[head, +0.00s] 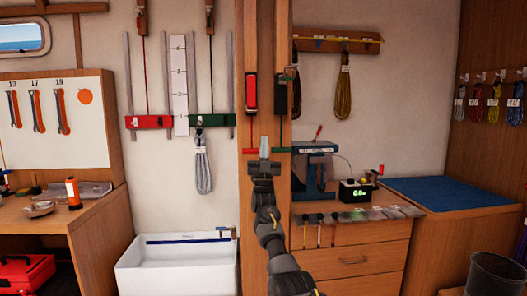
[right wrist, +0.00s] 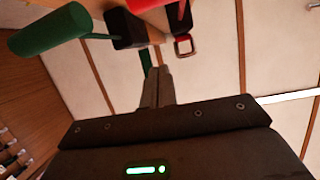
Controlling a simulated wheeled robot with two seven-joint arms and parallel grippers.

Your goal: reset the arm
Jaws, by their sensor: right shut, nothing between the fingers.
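My right arm rises from the bottom of the head view, and its gripper (head: 264,150) is in front of the wooden post (head: 247,205). The gripper is shut and empty, its fingers pointing up. It overlaps a bar with a red left part and a green right part (head: 280,150); whether they touch I cannot tell. In the right wrist view the shut fingers (right wrist: 158,85) point up, near a green cylindrical handle (right wrist: 48,30) and a dark block (right wrist: 124,28). My left gripper is not in view.
A white sink (head: 175,268) stands below left of the post. A wooden drawer cabinet (head: 350,258) with a small display box (head: 355,191) stands at right. A coiled grey line (head: 203,170) hangs left, and a yellow one (head: 343,92) hangs right. A dark bin (head: 495,275) stands lower right.

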